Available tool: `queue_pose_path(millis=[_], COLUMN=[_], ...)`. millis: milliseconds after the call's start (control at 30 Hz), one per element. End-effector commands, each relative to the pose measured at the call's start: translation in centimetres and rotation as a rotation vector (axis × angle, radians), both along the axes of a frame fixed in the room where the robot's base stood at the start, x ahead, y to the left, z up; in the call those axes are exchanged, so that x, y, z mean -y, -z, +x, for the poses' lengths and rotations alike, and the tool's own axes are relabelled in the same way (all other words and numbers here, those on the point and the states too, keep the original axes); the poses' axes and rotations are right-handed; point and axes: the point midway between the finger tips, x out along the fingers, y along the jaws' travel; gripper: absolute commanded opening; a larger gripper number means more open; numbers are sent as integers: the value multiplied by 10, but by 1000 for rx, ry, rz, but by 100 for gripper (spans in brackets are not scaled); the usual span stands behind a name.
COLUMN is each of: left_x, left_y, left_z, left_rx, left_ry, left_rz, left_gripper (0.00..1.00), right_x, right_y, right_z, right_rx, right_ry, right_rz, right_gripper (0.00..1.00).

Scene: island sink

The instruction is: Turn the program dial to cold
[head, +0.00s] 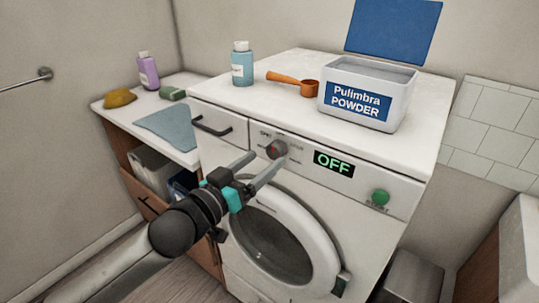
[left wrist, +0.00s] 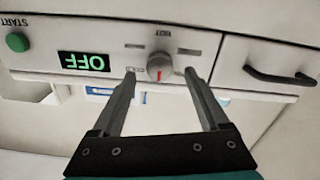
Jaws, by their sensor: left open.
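The program dial (head: 276,149) is a round grey knob with a red mark on the washing machine's front panel. In the left wrist view the dial (left wrist: 159,67) appears upside down, its red mark toward the bottom of the picture. Small labels surround it, too small to read surely. My left gripper (head: 264,161) is open in front of the panel. In the left wrist view its fingers (left wrist: 160,74) lie on either side of the dial with gaps; whether they reach its depth I cannot tell. My right gripper is not in view.
The display (head: 334,163) reads OFF, and a green start button (head: 380,197) is right of it. A drawer handle (head: 212,126) is left of the dial. The round door (head: 283,243) is below. A powder box (head: 368,94), orange scoop (head: 294,83) and blue bottle (head: 242,64) stand on top.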

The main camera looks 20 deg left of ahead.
Motion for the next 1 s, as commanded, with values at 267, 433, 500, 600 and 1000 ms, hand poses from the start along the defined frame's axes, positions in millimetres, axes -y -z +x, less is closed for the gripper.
queue_pose_path(millis=[267, 433, 500, 600, 1000], left_x=[9, 11, 12, 12, 12], left_y=[-1, -1, -1, 0, 0], left_z=[25, 31, 32, 32, 31], left_rx=[2, 2, 1, 0, 1], left_ry=[1, 1, 1, 0, 1], left_rz=[-1, 0, 0, 0, 0], left_gripper=[78, 78, 78, 78, 47], right_x=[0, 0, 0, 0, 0], right_y=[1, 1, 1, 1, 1], right_z=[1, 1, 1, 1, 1], right_rx=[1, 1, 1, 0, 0], right_ry=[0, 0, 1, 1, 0], right_rz=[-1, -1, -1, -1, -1], right_gripper=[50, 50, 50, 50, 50])
